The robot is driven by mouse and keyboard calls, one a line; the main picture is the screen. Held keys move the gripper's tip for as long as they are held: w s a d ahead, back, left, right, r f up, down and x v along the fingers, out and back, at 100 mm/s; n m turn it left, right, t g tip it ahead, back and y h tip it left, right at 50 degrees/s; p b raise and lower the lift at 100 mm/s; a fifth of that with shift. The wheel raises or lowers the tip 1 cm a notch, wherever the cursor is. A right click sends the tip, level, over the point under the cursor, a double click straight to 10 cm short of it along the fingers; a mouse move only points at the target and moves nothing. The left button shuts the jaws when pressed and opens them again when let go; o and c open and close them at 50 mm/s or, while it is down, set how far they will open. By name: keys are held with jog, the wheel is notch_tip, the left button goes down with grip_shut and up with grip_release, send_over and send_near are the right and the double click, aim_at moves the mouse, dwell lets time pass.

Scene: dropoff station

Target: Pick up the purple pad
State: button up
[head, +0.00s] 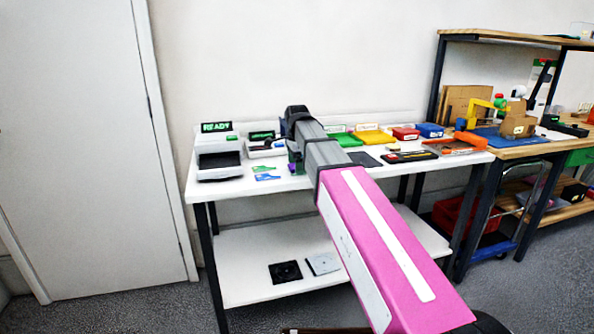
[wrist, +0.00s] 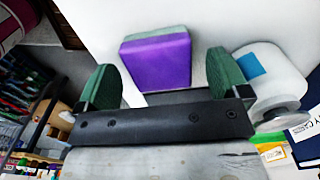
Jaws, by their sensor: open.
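The purple pad (wrist: 158,64) shows in the wrist view as a block with a purple face and a green-grey strip along its top edge. It is on or against a white surface. My gripper (wrist: 160,78) is open, with one green finger to the left of the pad and one to the right. Gaps show between the pad and both fingers, so it is not held. In the head view my arm hides most of the gripper. A small purple and green patch (head: 295,160) shows beside the arm over the white table; I cannot tell whether it is the pad.
A white rounded object with a blue patch (wrist: 268,76) stands close beside the right finger. On the white table (head: 225,188) are a grey-white machine (head: 218,158), blue and green cards (head: 266,177) and coloured trays (head: 372,137). A wooden workbench (head: 530,148) is at right.

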jog(key=shift+f, duration=0.6)
jog(key=shift+c, duration=0.3)
jog(key=c, duration=1)
jog(key=shift+r, duration=0.1)
jog(key=shift+r, duration=0.8)
notch_tip(320, 180, up, 3)
jog(key=shift+s+f, duration=0.1)
jog(key=shift+s, duration=0.05)
jog(key=s+a+r, duration=0.1)
jog(key=s+r, duration=0.1)
jog(key=s, duration=0.1)
jog(key=s+a+r, duration=0.2)
jog(key=s, duration=0.2)
jog(key=s+a+r, duration=0.2)
jog(key=s, duration=0.1)
jog(key=shift+s+r, duration=0.15)
jog(key=shift+r, duration=0.1)
